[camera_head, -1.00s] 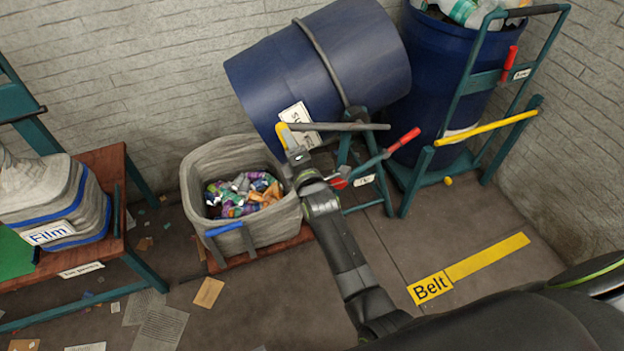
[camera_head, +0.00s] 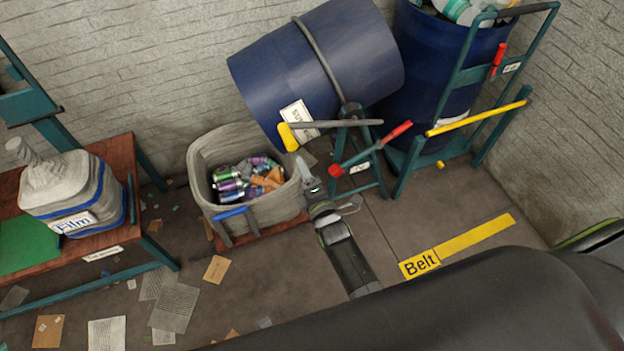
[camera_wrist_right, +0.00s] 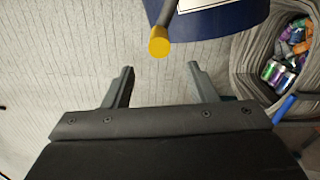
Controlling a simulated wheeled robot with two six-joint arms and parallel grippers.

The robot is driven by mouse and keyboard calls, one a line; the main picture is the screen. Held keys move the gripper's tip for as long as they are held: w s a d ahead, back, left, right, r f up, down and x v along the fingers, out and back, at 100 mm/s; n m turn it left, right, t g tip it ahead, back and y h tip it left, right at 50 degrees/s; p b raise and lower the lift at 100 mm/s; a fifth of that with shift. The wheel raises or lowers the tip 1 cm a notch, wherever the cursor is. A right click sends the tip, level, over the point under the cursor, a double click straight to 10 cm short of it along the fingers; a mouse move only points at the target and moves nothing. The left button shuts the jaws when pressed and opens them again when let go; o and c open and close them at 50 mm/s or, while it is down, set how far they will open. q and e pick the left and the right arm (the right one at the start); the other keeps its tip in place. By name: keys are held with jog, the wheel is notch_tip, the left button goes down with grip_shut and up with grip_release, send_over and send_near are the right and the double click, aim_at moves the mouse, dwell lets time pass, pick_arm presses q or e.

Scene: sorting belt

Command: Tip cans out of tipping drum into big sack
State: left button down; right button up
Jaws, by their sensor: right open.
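The blue tipping drum (camera_head: 315,70) lies tilted on its teal stand, its lower left end above the back right side of the grey sack. Its inside is hidden. The grey sack (camera_head: 200,165) stands open with several coloured cans (camera_head: 245,178) inside. A grey bar handle (camera_head: 345,124) with a yellow end (camera_head: 288,137) sticks out at the drum. My right gripper (camera_head: 306,168) is open and empty, just below the yellow end and apart from it. In the right wrist view, the yellow end (camera_wrist_right: 159,42) shows beyond the open fingertips (camera_wrist_right: 160,78). My left gripper is out of view.
A red-handled lever (camera_head: 385,140) is on the stand, right of my gripper. An upright blue drum (camera_head: 425,80) with bottles stands in a teal cart with a yellow bar (camera_head: 480,119) at the right. A Film sack (camera_head: 75,190) sits on the left table. Papers litter the floor.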

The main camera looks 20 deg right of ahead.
jog(key=s, duration=0.2)
jog(key=s+p, duration=0.1)
jog(key=s, duration=0.2)
jog(key=shift+d, duration=0.2)
dwell(1.7)
jog(key=s+d+f+m+g, duration=0.35)
jog(key=s+f, duration=0.25)
jog(key=f, duration=0.2)
jog(key=s+d+f+m+g+h, duration=0.1)
jog(key=s+d+f+m+g, duration=0.2)
jog(key=s+f, duration=0.4)
jog(key=s+d+f+m+g, duration=0.25)
jog(key=s+f+m, duration=0.25)
jog(key=f, duration=0.4)
jog(key=s+d+f+m+g, duration=0.2)
jog(key=s+f+m, duration=0.1)
jog(key=s, duration=0.5)
jog(key=s+d+f+m+g, duration=0.2)
jog(key=s+f+m+g, duration=0.1)
jog(key=s, duration=0.5)
jog(key=s+d+f+m+g+h, duration=0.1)
jog(key=s+d+f+m+g, duration=0.1)
jog(key=s, duration=0.6)
jog(key=shift+d+f+m+g, duration=0.4)
jog(key=shift+d+m, duration=0.2)
jog(key=shift+m, duration=0.25)
